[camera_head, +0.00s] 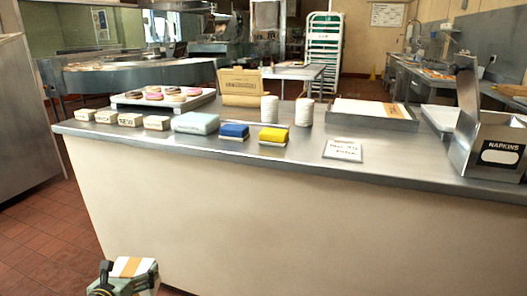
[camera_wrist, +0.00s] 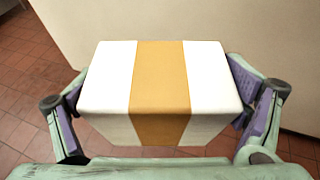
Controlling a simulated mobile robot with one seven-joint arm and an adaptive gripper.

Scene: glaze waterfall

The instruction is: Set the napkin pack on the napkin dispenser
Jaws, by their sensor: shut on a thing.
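The napkin pack (camera_wrist: 205,82) is a white block with an orange-yellow band, filling the middle of the wrist view. My gripper (camera_wrist: 160,105) is shut on it, with a finger pressed at its left and right sides. In the head view my gripper (camera_head: 125,284) and the pack (camera_head: 133,266) show at the bottom left, low in front of the counter's front panel. The napkin dispenser (camera_head: 488,148) is a metal box with a black NAPKINS label, on the counter's right end. A metal plate, perhaps its lid (camera_head: 467,88), stands raised at its left.
The steel-topped counter (camera_head: 270,160) holds several small labelled blocks, a donut tray (camera_head: 163,99), a blue sponge (camera_head: 233,130), a yellow sponge (camera_head: 273,135), two white cup stacks, a shallow tray (camera_head: 372,122) and a written card (camera_head: 343,150). Tiled floor (camera_head: 40,235) is open at left.

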